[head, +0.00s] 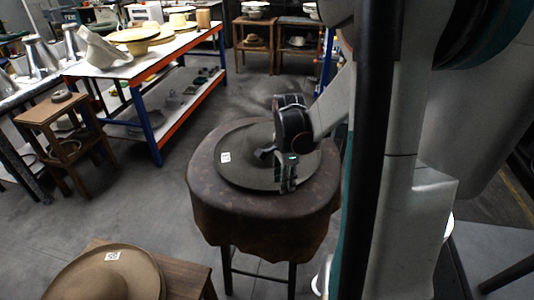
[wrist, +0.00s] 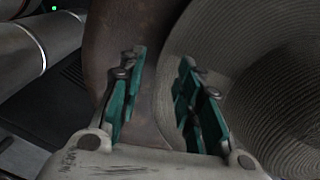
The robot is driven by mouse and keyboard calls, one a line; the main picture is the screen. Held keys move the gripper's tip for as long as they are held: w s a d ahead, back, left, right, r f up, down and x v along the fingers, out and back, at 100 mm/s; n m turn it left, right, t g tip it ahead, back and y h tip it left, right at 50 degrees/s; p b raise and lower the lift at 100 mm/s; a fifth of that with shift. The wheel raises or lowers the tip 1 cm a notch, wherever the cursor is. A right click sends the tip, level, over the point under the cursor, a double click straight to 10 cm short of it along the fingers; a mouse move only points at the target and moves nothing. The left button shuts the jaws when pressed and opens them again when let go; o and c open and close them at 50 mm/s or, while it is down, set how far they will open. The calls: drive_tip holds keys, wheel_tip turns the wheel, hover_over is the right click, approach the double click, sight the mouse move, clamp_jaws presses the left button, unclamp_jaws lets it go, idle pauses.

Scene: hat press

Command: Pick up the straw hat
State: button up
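A dark grey-brown hat (head: 243,172) with a wide round brim and a small white tag lies on a leather-covered round stool (head: 222,214) in the head view. In the wrist view the hat (wrist: 270,95) fills the right side and shows ringed, woven straw texture. My gripper (head: 287,184) points down at the hat's near right brim. In the wrist view my gripper (wrist: 161,65) is open with green pads apart. The brim edge runs between the fingers, with the right finger over the brim and the left over leather. I cannot tell whether either finger touches it.
Another brown hat (head: 105,278) with a white tag sits on a wooden stand at the lower left. A long workbench (head: 180,45) with an orange-edged shelf holds pale hats at the back left. A small wooden stool (head: 54,112) stands left. Grey floor (head: 145,205) is clear between.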

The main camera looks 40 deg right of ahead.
drive_tip(key=shift+f, duration=0.95)
drive_tip(key=shift+r, duration=0.1)
clamp_jaws()
